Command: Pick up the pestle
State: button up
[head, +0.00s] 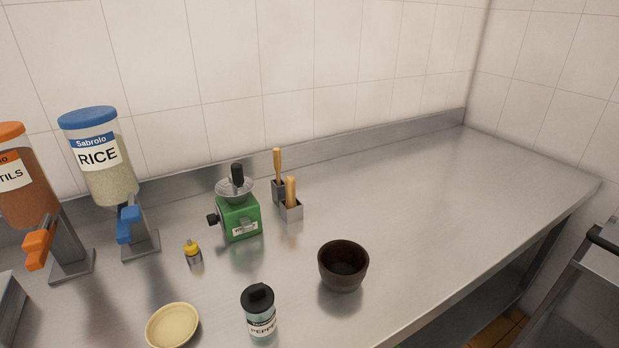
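Two upright wooden pieces stand in small square metal holders near the back of the steel counter. The nearer one, a thick light-wood rod that looks like the pestle (291,190), rises from the front holder (291,211). The other is a thinner wooden handle (278,163) in the holder just behind. The lower ends of both are hidden inside the holders, so I cannot be sure which is the pestle. A dark brown bowl (343,276), perhaps the mortar, stands nearer the front and to the right. My gripper is not in view.
A green grinder (240,217) stands just left of the holders. A yellow-topped bottle (193,252), a pepper jar (260,315) and a cream bowl (172,326) are nearer the front. Rice (94,153) and lentil (23,180) dispensers stand left. The counter's right side (460,190) is clear.

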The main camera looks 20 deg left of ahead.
aim_at(290, 182)
jog(key=z, duration=0.05)
jog(key=i, duration=1.35)
jog(key=u, duration=2.9)
